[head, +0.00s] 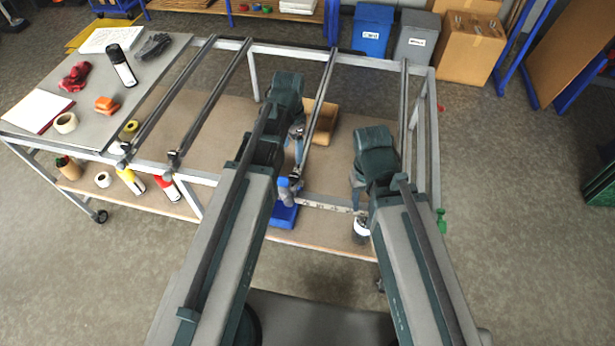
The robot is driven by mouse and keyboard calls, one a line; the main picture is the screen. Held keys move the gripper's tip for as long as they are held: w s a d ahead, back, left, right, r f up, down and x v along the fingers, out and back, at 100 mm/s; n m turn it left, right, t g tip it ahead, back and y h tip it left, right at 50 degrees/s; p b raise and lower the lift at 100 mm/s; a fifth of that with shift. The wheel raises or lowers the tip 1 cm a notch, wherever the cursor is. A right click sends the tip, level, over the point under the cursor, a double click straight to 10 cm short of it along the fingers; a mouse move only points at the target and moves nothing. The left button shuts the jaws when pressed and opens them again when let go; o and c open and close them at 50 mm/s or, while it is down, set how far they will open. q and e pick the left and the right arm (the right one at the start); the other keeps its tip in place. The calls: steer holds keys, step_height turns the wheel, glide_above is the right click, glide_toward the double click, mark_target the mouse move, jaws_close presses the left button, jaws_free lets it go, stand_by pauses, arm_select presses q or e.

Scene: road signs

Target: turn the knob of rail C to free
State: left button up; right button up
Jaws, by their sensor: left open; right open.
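Several dark rails run from the back bar to the front bar of a metal frame. One rail (320,105) stands alone in the middle, but no letters can be read, so I cannot tell for sure which is rail C. Its front end has a small dark fitting (295,179) at the front bar; how any knob there is turned cannot be seen. My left gripper (297,133) is open beside this middle rail, partly hidden by my arm. My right gripper (357,184) is open, right of that rail near the front bar, its fingertips unclear.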

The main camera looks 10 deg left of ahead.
mark_target(294, 176)
arm_select(q)
steer(key=shift+w+r, duration=0.1)
steer(key=shift+a, duration=0.1)
step_height(294, 176, down, 14)
steer(key=b, duration=1.4)
steer(key=shift+r, duration=0.1)
jaws_close()
